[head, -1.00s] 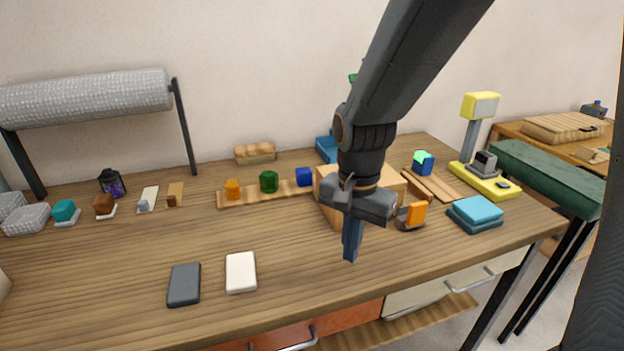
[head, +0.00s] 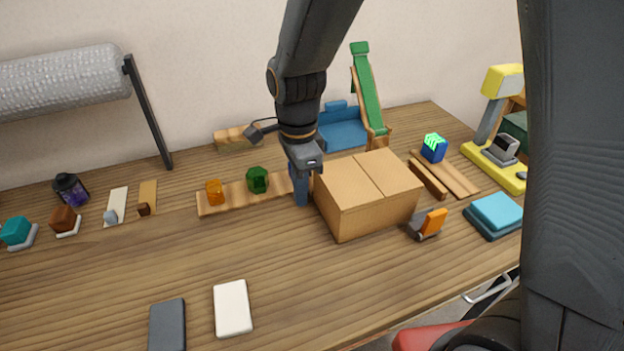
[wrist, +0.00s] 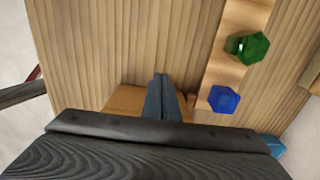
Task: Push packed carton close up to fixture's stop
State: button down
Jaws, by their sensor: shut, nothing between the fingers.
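The packed carton (head: 368,212) is a closed tan box with a seam across its top, sitting flat on the wooden table. My gripper (head: 300,198) points down with its blue-grey fingers shut and empty, close beside the carton's left side. Touch cannot be told. In the wrist view the shut fingers (wrist: 163,97) show beside part of the carton (wrist: 124,98). Right of the carton lies a low wooden bar (head: 428,179) beside a flat board (head: 448,172); this may be the fixture and its stop. A narrow gap seems to separate carton and bar.
A rack strip (head: 236,193) with orange, green and blue pieces lies just left of my gripper. An orange-and-grey item (head: 428,223) stands by the carton's front right corner. A blue tray (head: 342,135) and green chute (head: 368,92) stand behind.

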notch_tip(320, 180, down, 6)
jog(key=shift+s+r+p, duration=0.1)
jog(key=shift+r+p, duration=0.05)
jog(key=shift+p, duration=0.3)
jog(key=d, duration=0.1)
jog(key=w+d+p, duration=0.1)
jog(key=d, duration=0.1)
jog(key=shift+w+d+f, duration=0.15)
jog(key=shift+d+f, duration=0.1)
jog(key=shift+d, duration=0.15)
jog(key=shift+p, duration=0.3)
